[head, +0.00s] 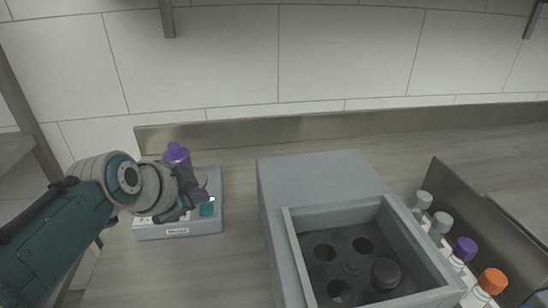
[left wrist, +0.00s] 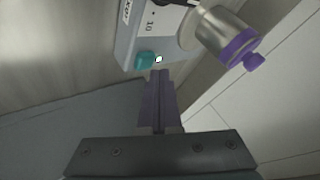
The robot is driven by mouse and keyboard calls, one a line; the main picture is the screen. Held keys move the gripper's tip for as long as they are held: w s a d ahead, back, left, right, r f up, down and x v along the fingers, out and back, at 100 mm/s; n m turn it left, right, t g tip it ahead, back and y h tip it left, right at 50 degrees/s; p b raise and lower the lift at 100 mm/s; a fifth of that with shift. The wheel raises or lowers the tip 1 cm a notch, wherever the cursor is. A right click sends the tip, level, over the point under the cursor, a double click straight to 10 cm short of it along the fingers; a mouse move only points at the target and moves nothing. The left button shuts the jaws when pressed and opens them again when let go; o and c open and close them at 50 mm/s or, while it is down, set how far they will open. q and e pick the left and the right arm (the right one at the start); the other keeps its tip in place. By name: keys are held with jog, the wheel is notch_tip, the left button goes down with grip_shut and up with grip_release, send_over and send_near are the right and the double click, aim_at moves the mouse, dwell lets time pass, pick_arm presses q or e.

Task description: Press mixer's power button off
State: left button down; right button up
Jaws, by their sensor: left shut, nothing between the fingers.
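The mixer is a small grey box (head: 222,187) at the left of the counter. It carries a purple-topped vessel (head: 176,154), which shows in the left wrist view as a metallic cup with a purple end (left wrist: 225,38). The mixer's teal button (head: 207,209) is on its top near the right front corner; it also shows in the left wrist view (left wrist: 145,60), with a small bright white light (left wrist: 159,59) beside it. My left gripper (head: 196,199) is shut and empty, its fingertips (left wrist: 160,72) close to the button and light. I cannot tell whether they touch.
A large grey machine (head: 315,175) with an open square well of round holes stands right of the mixer; one hole holds a dark cap (head: 385,272). A rack of capped tubes (head: 465,249) is at the far right. A low metal ledge (head: 330,125) runs along the back wall.

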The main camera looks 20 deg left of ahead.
aim_at(202, 211)
pick_arm(q)
jog(key=shift+f, duration=0.45)
jog(key=shift+f+b, duration=0.2)
jog(key=shift+b, duration=0.15)
jog(key=shift+r+p, duration=0.65)
jog(key=shift+p, duration=0.1)
jog(key=shift+r, duration=0.1)
notch_tip(202, 211, up, 6)
jog(key=p, duration=0.6)
